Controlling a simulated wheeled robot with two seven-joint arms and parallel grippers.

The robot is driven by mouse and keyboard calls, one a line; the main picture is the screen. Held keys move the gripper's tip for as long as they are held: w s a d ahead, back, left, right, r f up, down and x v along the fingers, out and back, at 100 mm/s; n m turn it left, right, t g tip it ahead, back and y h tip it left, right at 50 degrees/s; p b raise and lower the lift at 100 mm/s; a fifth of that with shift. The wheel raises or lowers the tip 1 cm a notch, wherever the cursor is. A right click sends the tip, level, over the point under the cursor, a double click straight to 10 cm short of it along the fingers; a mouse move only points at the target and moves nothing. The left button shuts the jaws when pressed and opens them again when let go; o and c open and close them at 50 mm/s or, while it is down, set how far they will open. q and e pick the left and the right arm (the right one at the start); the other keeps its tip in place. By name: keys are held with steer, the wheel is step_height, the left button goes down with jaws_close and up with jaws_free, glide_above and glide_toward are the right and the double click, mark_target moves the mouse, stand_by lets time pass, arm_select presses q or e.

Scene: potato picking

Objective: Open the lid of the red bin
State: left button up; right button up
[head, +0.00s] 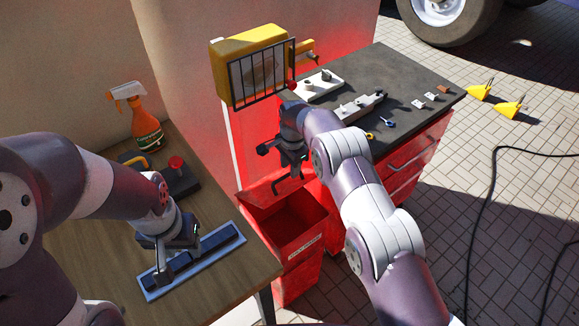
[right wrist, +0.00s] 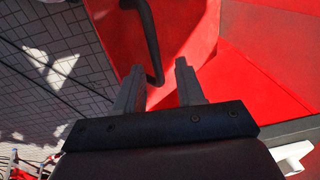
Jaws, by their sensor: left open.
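The red bin (head: 303,246) stands on the floor between the wooden table and the red cabinet, with a pale label on its front. Its inside shows from above, and its lid (head: 258,202) appears raised at the back. A black curved handle (head: 287,187) shows by the lid; in the right wrist view the handle (right wrist: 149,35) lies ahead of the fingers, its lower end seen between them. I cannot tell if they touch. My right gripper (right wrist: 160,85) is open above the bin. My left gripper (head: 178,262) is open over a blue-edged tray on the wooden table.
The blue-edged tray (head: 229,256) holds a dark bar. An orange spray bottle (head: 145,128) stands at the back of the wooden table. A yellow floodlight (head: 245,50) with a grille is above the bin. Small parts lie on the dark worktop (head: 405,78). A black cable (head: 485,215) crosses the paving.

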step_height(320, 180, up, 10)
steer(key=p, duration=0.7)
steer(key=shift+s+r, duration=0.15)
steer(key=shift+s, duration=0.05)
